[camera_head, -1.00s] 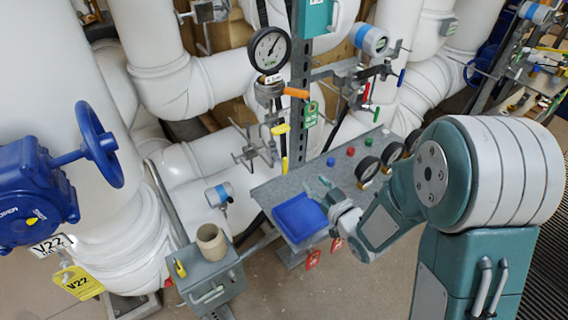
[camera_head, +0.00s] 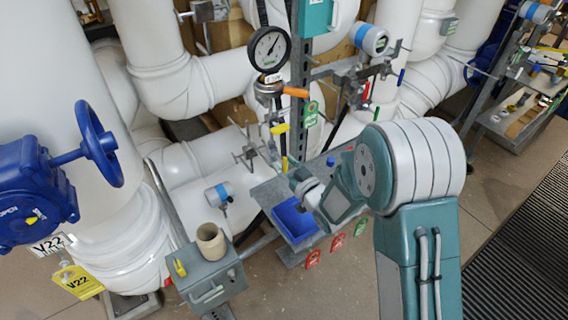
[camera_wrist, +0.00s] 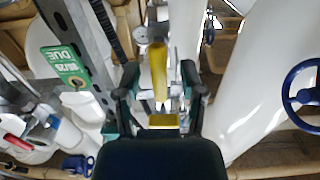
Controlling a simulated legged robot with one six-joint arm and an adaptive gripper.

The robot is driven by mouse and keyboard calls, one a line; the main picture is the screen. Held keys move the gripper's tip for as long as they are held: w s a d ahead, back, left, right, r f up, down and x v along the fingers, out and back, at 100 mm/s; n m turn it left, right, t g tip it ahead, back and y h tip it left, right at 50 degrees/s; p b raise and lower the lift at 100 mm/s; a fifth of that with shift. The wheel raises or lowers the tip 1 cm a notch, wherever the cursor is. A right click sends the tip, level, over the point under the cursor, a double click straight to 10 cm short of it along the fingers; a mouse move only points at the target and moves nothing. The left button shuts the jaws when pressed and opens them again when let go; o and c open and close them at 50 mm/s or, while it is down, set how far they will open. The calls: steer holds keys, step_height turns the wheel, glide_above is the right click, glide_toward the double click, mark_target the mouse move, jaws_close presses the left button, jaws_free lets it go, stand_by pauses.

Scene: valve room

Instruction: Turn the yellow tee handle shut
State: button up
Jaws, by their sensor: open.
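Two yellow pieces show on the pipework in the head view: a short flat one (camera_head: 280,129) and, below it, a narrow upright one (camera_head: 284,163). I cannot tell for certain which is the tee handle. In the wrist view a long yellow handle (camera_wrist: 158,70) stands upright ahead, between the lines of my fingers, with a smaller yellow block (camera_wrist: 163,121) below it and nearer. My gripper (camera_wrist: 160,92) is open, one finger on each side of the yellow pieces; I see no clear contact. In the head view my gripper is close to the lower yellow piece, partly hidden by my wrist.
A grey bench with a blue tray (camera_head: 295,219) lies below my arm. A pressure gauge (camera_head: 270,48), an orange handle (camera_head: 295,92) and a green tag (camera_head: 311,113) are above. A steel post (camera_wrist: 72,35) stands close on the left in the wrist view.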

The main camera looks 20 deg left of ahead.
jaws_close()
steer(key=shift+m, duration=0.3)
steer(key=m, duration=0.4)
steer(key=shift+w+m, duration=0.15)
steer(key=shift+m, duration=0.15)
steer(key=m, duration=0.4)
steer(key=shift+w+d+f+m, duration=0.1)
steer(key=shift+m, duration=0.2)
steer(key=m, duration=0.4)
steer(key=shift+f, duration=0.1)
steer(key=shift+d+f+m, duration=0.1)
steer(key=shift+f+m, duration=0.05)
steer(key=shift+m, duration=1.95)
steer(key=shift+f, duration=0.1)
